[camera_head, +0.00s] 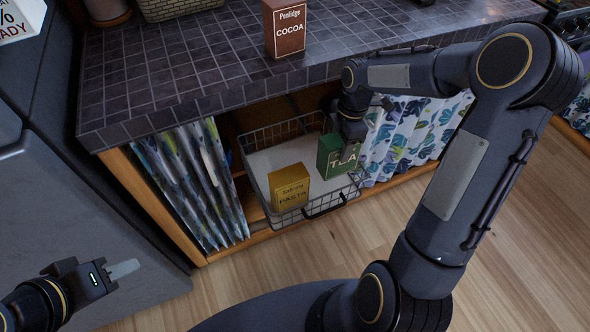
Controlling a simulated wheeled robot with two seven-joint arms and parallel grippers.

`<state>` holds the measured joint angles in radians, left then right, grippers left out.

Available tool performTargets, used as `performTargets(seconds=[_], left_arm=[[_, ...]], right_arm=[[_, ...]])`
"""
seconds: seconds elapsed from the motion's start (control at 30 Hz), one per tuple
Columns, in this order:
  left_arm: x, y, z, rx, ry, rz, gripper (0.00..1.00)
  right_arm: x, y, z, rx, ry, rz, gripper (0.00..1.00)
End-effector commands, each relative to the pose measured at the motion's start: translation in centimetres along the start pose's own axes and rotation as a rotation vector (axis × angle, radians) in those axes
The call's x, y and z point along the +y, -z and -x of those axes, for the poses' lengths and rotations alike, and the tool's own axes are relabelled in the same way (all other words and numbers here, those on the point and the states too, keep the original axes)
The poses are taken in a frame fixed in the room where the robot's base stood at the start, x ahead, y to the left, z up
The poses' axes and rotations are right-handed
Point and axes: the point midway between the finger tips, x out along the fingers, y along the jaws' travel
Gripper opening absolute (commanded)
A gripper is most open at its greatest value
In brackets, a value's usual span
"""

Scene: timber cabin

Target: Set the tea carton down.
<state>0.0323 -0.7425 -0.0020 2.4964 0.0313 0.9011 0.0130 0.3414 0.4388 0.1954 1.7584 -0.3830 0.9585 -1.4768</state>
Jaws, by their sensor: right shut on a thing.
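The green tea carton (328,158) is inside the wire basket (257,194), at its right side. My right gripper (350,151) is shut on the carton from above and hides part of its front. I cannot tell whether the carton touches the basket floor. A yellow pasta box (290,188) stands in the same basket, to the front left of the carton.
The basket juts out from under the dark tiled counter (190,75), between two leaf-patterned curtains (190,185). A brown cocoa box (284,30) stands on the counter. The basket floor left of the carton and behind the pasta box is bare. A grey appliance (70,220) stands at the left.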

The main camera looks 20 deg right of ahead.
Motion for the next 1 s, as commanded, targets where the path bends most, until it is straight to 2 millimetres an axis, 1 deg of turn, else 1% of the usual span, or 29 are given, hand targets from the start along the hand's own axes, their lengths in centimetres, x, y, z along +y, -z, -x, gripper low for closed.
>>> performTargets(seconds=[0.03,0.07,0.17,0.3,0.4,0.57,0.67,0.8,0.87,1.0], left_arm=[[-0.3,-0.3,-0.6,0.0,0.0,0.0,0.36],[-0.3,-0.4,-0.8,0.0,0.0,0.0,0.36],[-0.5,-0.6,-1.1,0.0,0.0,0.0,0.36],[-0.7,-0.8,-1.6,0.0,0.0,0.0,0.36],[-0.8,-0.9,-1.8,0.0,0.0,0.0,0.36],[-0.9,-1.0,-2.0,0.0,0.0,0.0,0.36],[-1.0,-1.1,-2.2,0.0,0.0,0.0,0.36],[-1.2,-1.3,-2.6,0.0,0.0,0.0,0.36],[-1.2,-1.3,-2.6,0.0,0.0,0.0,0.36],[-1.2,-1.3,-2.6,0.0,0.0,0.0,0.36]], right_arm=[[0.0,-0.1,-0.9,0.0,0.001,-0.001,0.27],[0.0,-0.2,-1.3,0.0,0.001,-0.001,0.27],[0.0,-0.3,-2.7,0.001,0.002,-0.002,0.27],[0.0,-0.6,-5.4,0.001,0.003,0.0,0.27],[0.0,-0.8,-6.8,0.001,0.002,-0.001,0.27],[0.1,-0.9,-7.9,0.0,-0.001,0.0,0.27],[0.1,-1.1,-9.1,0.0,0.002,0.0,0.27],[0.1,-1.3,-11.1,0.001,0.002,-0.001,0.27],[0.1,-1.3,-11.4,0.001,0.0,-0.001,0.27],[0.2,-1.4,-11.2,0.0,-0.001,-0.001,0.27]])
